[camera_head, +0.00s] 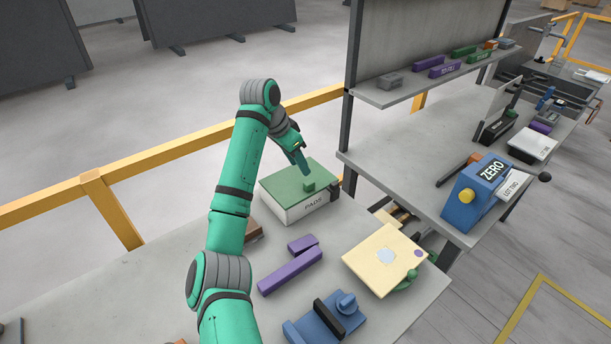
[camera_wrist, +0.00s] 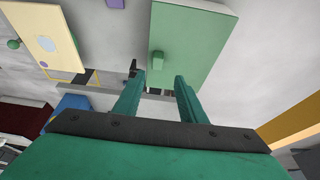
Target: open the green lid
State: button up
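The green lid (camera_head: 287,186) lies flat and closed on a white box labelled PADS (camera_head: 308,207) on the stone slab. A small green knob (camera_head: 308,186) stands up from the lid near its front edge. My gripper (camera_head: 305,172) points down at the lid, with its fingertips just above the knob. In the wrist view the lid (camera_wrist: 197,40) fills the upper middle. My gripper (camera_wrist: 160,76) is open and empty; contact with the knob cannot be made out.
Purple blocks (camera_head: 290,272), a cream panel (camera_head: 370,265) and a blue fixture (camera_head: 325,320) lie nearer on the slab. A brown block (camera_head: 253,230) sits left of the box. A yellow rail (camera_head: 180,150) runs behind. A bench with a shelf (camera_head: 430,80) stands to the right.

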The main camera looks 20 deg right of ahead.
aim_at(308, 182)
jog(key=x, duration=0.5)
jog(key=s+x, duration=0.1)
jog(key=x, duration=0.2)
jog(key=shift+a+f, duration=0.1)
jog(key=shift+a, duration=0.1)
jog(key=shift+w+d+f, duration=0.15)
jog(key=shift+d+f, duration=0.15)
jog(key=shift+f, duration=0.15)
grip_shut()
